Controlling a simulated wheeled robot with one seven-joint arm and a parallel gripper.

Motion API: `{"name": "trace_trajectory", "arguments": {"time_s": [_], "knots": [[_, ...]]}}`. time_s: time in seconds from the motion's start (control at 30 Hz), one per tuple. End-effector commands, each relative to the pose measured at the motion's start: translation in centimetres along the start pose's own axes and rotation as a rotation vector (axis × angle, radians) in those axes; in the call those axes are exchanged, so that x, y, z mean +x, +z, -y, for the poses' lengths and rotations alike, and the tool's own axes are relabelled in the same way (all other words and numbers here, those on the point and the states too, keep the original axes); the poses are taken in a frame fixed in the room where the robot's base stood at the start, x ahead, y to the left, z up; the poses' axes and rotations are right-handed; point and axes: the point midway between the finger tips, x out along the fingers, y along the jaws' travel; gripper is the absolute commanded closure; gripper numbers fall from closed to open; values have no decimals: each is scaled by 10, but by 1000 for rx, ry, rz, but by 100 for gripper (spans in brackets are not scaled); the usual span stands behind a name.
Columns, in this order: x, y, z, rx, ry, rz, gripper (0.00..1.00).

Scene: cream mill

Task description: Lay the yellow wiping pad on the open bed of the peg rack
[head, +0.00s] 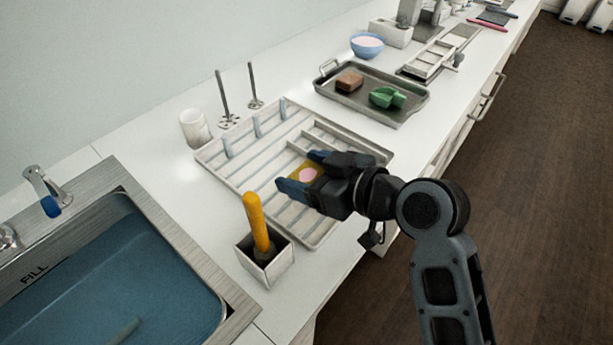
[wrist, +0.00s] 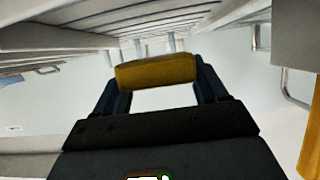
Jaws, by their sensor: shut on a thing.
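In the wrist view the pad (wrist: 155,72) spans between the two fingertips. The peg rack (head: 245,173) is a pale slatted tray with several upright pegs along its far left side and a divided section at the right. The pad appears over the slatted bed, toward its front right. Slats show along the top of the wrist view (wrist: 150,22). The gap between pad and slats cannot be told.
A square holder (head: 266,268) with a yellow-handled tool stands at the rack's near end. A water-filled sink (head: 110,275) lies at left. A white cup (head: 194,129) and two metal posts stand behind. A metal tray (head: 410,112) holds a brown block and a green item.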

Motion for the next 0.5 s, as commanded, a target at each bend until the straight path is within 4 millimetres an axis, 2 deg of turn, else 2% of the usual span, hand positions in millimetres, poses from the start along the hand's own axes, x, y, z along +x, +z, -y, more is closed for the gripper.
{"name": "trace_trajectory", "arguments": {"time_s": [0.13,0.5], "knots": [[7,18,1,1,-2,2,56],[9,23,0,0,0,0,56]]}}
